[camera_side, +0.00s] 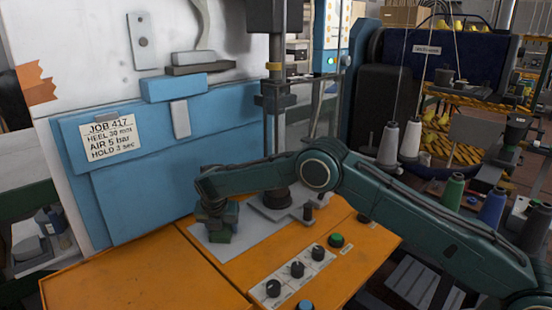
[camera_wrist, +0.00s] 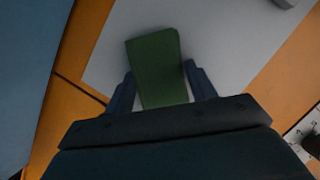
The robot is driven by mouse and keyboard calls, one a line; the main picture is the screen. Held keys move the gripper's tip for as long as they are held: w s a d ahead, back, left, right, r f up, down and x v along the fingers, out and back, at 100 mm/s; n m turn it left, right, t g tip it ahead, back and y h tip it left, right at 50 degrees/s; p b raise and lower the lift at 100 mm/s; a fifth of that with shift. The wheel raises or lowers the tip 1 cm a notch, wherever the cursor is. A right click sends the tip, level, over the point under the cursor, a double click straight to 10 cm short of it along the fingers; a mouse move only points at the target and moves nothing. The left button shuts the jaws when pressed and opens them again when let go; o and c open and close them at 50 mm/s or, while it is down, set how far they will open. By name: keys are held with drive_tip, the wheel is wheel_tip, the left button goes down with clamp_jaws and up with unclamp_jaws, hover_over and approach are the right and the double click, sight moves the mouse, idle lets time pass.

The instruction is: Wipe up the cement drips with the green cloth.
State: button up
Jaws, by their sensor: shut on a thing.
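The green cloth (camera_wrist: 156,62) looks like a folded block between the two fingers of my gripper (camera_wrist: 160,82) in the wrist view. My gripper is shut on it, with a finger against each side. In the side view the cloth (camera_side: 220,237) shows as a small green patch under my gripper (camera_side: 216,222), low over or on the grey plate (camera_side: 246,218). I cannot tell whether it touches the plate. I can make out no cement drips in either view; my gripper and the cloth hide part of the plate.
The plate lies on an orange bench top (camera_side: 130,272). A blue panel (camera_side: 130,185) with a job card stands behind at left. A press column with a dark foot (camera_side: 277,197) stands just right of my gripper. A knob panel (camera_side: 293,270) is in front. The bench's front left is clear.

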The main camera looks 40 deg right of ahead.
drive_tip(key=shift+s+a+f, duration=0.1)
drive_tip(key=shift+a+f, duration=0.05)
drive_tip(key=shift+a, duration=0.05)
drive_tip(key=shift+d+r, duration=0.1)
drive_tip(key=shift+r, duration=2.95)
drive_tip(key=shift+r, duration=1.45)
drive_tip(key=shift+r, duration=0.1)
